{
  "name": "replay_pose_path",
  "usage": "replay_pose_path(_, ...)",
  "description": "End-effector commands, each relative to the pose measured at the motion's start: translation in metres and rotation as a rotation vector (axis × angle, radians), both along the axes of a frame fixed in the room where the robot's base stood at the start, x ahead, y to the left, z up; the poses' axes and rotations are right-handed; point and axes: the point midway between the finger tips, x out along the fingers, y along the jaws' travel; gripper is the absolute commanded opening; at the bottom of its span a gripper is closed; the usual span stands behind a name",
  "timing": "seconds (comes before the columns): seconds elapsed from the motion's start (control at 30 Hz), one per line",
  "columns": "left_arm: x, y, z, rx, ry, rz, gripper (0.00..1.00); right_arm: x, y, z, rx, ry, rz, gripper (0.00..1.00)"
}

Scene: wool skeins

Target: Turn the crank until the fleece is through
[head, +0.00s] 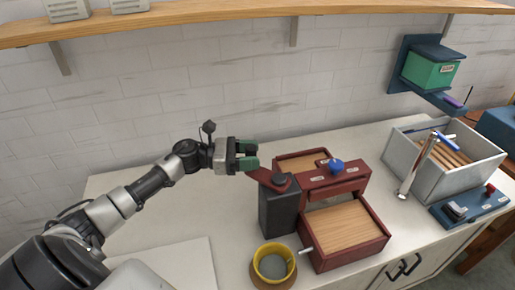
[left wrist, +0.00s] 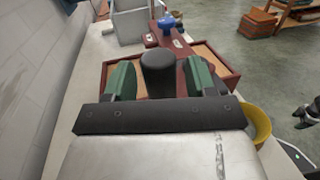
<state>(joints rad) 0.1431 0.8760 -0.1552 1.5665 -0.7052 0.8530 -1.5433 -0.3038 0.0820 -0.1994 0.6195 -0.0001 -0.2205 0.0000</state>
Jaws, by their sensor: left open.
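The dark red machine (head: 318,188) stands on the counter with a wooden tray at its back and another at its front (head: 345,224). A dark grey box (head: 279,208) is on its left side, topped by a red crank arm (head: 266,178) reaching left. My left gripper (head: 246,156), with green fingers, is open at the arm's outer end. In the left wrist view a dark upright cylinder (left wrist: 158,72), apparently the crank handle, stands between the fingers with a gap on each side. I see no fleece on the visible tray surfaces.
A yellow pot (head: 262,267) with grey inside stands in front of the grey box. A blue knob (head: 336,166) tops the machine. A grey bin (head: 401,157) and a blue panel (head: 476,212) are to the right. The counter at left is mostly clear.

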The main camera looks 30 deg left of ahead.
Motion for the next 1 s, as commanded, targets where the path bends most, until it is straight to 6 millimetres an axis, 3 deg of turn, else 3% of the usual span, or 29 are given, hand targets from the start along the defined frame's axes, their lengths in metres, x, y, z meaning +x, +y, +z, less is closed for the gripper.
replay_pose_path(0.2,0.0098,-0.0137,0.0003,-0.001,0.001,0.000,0.56,0.0013,0.0024,0.0080,0.002,-0.002,-0.001,0.71)
replay_pose_path(0.47,0.0104,-0.0148,-0.0009,0.000,0.001,0.000,0.56,0.0029,0.0038,0.0075,0.005,-0.004,-0.002,0.71)
replay_pose_path(0.83,0.0102,-0.0144,-0.0006,0.000,0.001,0.001,0.01,0.0036,0.0038,0.0075,0.005,-0.005,-0.002,0.71)
replay_pose_path(1.0,0.0103,-0.0144,-0.0008,0.000,0.001,0.000,0.00,0.0036,0.0036,0.0069,0.004,-0.005,-0.001,0.71)
